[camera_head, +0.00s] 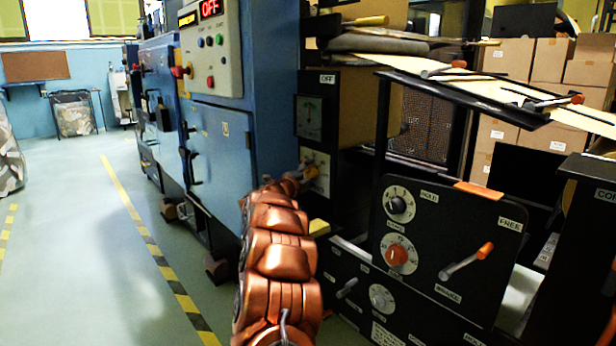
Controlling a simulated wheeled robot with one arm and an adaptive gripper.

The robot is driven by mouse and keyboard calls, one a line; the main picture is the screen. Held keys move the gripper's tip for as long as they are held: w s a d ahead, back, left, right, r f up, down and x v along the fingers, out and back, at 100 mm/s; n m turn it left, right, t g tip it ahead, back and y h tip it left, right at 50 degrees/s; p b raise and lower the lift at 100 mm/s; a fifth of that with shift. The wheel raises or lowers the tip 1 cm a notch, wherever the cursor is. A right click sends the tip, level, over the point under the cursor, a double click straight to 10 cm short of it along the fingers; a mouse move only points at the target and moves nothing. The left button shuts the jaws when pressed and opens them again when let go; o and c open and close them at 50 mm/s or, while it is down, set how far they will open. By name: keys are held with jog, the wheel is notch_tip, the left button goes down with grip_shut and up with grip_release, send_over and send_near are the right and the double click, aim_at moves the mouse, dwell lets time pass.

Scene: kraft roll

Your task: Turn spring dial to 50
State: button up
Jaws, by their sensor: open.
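Several dials are in view, and their labels are too small to tell which one is the spring dial. A cream dial plate (318,163) is on the dark machine front below an OFF-labelled gauge. My gripper (307,174) is at the far end of my copper arm, in front of this plate and hiding part of it. It is open; whether it touches a knob there is unclear. On the black panel to the right are a black knob (398,205) and an orange knob (396,255), each on a pale scale. A grey knob (381,297) is lower down.
An orange-tipped lever (467,261) sticks out from the black panel (440,225), near a FREE label. Blue cabinets (222,140) stand left of my arm. Sloping rails (500,88) with brown sheet run above the panel.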

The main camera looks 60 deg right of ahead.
jog(key=c, duration=1.1)
jog(key=shift+r, duration=0.1)
